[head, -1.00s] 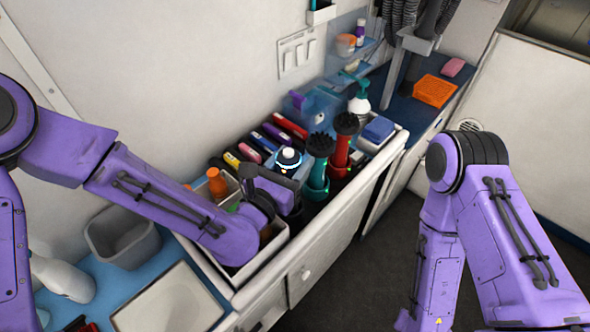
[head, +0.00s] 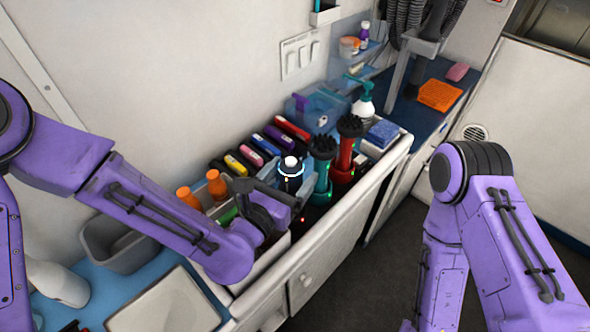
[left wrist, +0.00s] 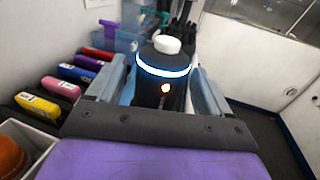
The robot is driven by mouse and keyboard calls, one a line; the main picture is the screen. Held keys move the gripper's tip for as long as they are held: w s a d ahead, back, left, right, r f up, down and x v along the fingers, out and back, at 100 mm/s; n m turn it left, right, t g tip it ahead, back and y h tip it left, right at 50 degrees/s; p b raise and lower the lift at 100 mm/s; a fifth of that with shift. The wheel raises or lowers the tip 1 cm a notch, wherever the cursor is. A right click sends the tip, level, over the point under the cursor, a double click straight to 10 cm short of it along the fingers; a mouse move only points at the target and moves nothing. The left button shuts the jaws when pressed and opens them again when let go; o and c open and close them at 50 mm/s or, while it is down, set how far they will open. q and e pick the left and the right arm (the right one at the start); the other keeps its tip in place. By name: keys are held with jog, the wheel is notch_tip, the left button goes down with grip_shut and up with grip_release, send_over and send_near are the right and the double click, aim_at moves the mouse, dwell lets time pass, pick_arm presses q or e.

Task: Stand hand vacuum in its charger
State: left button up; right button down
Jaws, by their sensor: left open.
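The hand vacuum appears to be the black cylinder with a white top and a glowing blue ring (head: 290,181). It stands upright left of the teal brush-topped tool. My left gripper (head: 282,196) is open around its body. In the left wrist view the vacuum (left wrist: 163,78) sits between the two spread grey fingers, with an orange light on its front. Its foot is hidden by the gripper, so I cannot tell how it sits in the charger. A small red light (head: 303,220) shows low beside it. My right gripper is out of view.
A teal tool (head: 322,172) and a red tool (head: 346,150) stand close on the right, with green lights at their bases. Several coloured clippers (head: 250,155) lie behind. Orange-capped bottles (head: 216,185) stand in a bin to the left. A grey tub (head: 118,243) is farther left.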

pick_arm(q)
jog(key=v, duration=0.2)
jog(key=shift+s+a+f+b, duration=0.15)
jog(key=shift+s+f+b, duration=0.1)
jog(key=shift+b, duration=0.1)
jog(key=p, duration=0.2)
jog(key=s+a+r+p, duration=0.1)
jog(key=p, duration=0.1)
jog(key=shift+s+a+r, duration=0.1)
jog(key=shift+s+a, duration=0.05)
jog(key=shift+s, duration=0.2)
jog(key=shift+s+a+f+p, duration=0.1)
jog(key=shift+s+f+p, duration=0.1)
jog(key=shift+s+p, duration=0.2)
jog(key=shift+f, duration=0.15)
